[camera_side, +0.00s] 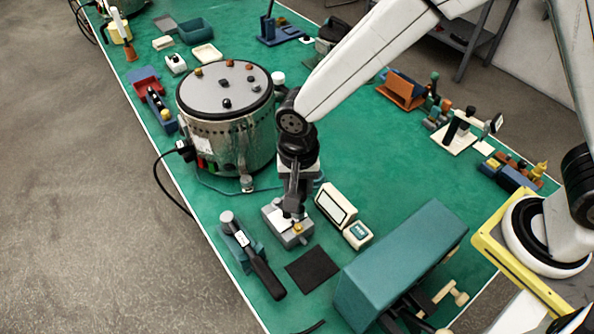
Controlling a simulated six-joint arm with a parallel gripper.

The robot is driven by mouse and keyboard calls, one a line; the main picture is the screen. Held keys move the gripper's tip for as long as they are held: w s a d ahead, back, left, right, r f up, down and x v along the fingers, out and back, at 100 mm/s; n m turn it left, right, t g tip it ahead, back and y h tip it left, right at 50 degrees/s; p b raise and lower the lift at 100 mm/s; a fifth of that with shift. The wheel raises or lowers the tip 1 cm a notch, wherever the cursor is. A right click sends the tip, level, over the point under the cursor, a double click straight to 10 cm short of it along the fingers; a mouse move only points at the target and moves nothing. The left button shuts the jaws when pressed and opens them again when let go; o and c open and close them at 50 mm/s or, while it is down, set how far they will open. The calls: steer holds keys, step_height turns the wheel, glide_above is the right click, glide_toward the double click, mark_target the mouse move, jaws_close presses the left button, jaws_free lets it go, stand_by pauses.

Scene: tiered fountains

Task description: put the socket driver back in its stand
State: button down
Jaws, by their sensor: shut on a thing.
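My gripper (292,210) points down over a small grey block (286,237) with a gold knob on its front, in the middle of the near part of the green bench. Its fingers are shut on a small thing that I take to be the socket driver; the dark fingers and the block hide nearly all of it. The grey block looks like the stand. I cannot tell whether the held driver touches the block or is inside it.
A large round metal vessel (229,140) stands behind left of my gripper. A black-handled tool (262,271) lies in a teal cradle to the left. A white framed box (336,206) is close on the right. A black mat (312,268) and teal case (400,265) lie in front.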

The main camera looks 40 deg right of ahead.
steer(key=shift+r, duration=0.15)
step_height(320, 180, up, 4)
steer(key=shift+r, duration=0.2)
steer(key=shift+w+d+r, duration=0.15)
steer(key=shift+w+r, duration=0.05)
steer(key=shift+r, duration=0.05)
steer(key=w+d+n, duration=0.7)
steer(key=w+d, duration=0.4)
steer(key=d, duration=0.2)
step_height(320, 180, down, 9)
steer(key=shift+w+d, duration=0.2)
steer(key=shift+d, duration=0.15)
steer(key=shift+f, duration=0.15)
steer(key=shift+f, duration=1.75)
steer(key=shift+f, duration=1.35)
